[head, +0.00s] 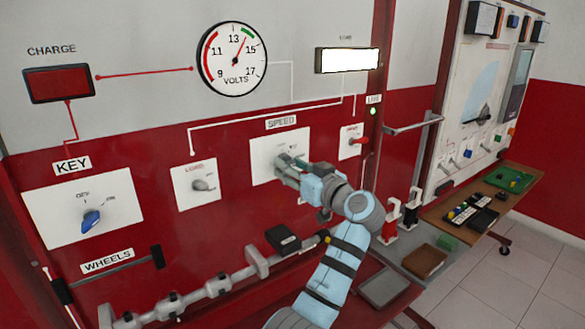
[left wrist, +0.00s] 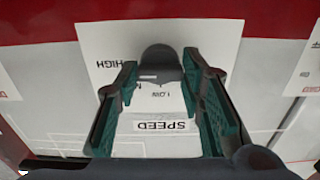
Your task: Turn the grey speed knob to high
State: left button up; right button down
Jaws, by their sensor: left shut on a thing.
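The speed panel (head: 262,150) is a white plate under the SPEED label on the red wall. My left gripper (head: 285,165) is at this panel and hides most of the knob in the head view. In the left wrist view, the dark grey speed knob (left wrist: 162,60) sits between the fingertips of my left gripper (left wrist: 160,76), which is shut on it. The HIGH label (left wrist: 121,62) is to the left of the knob and the LOW label (left wrist: 166,97) is just below it, partly framed by the fingers. The knob's pointer direction is not clear. My right gripper is not in view.
The load knob (head: 201,185) is left of the speed panel, and the blue key knob (head: 91,220) is farther left. A red switch (head: 354,141) is close on the right. A rail with grey fittings (head: 217,285) runs below.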

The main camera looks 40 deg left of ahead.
pick_arm(q)
jog(key=o, duration=1.1)
jog(key=shift+o, duration=0.2)
jog(key=v, duration=0.7)
jog(key=shift+d, duration=0.3)
jog(key=shift+a, duration=0.1)
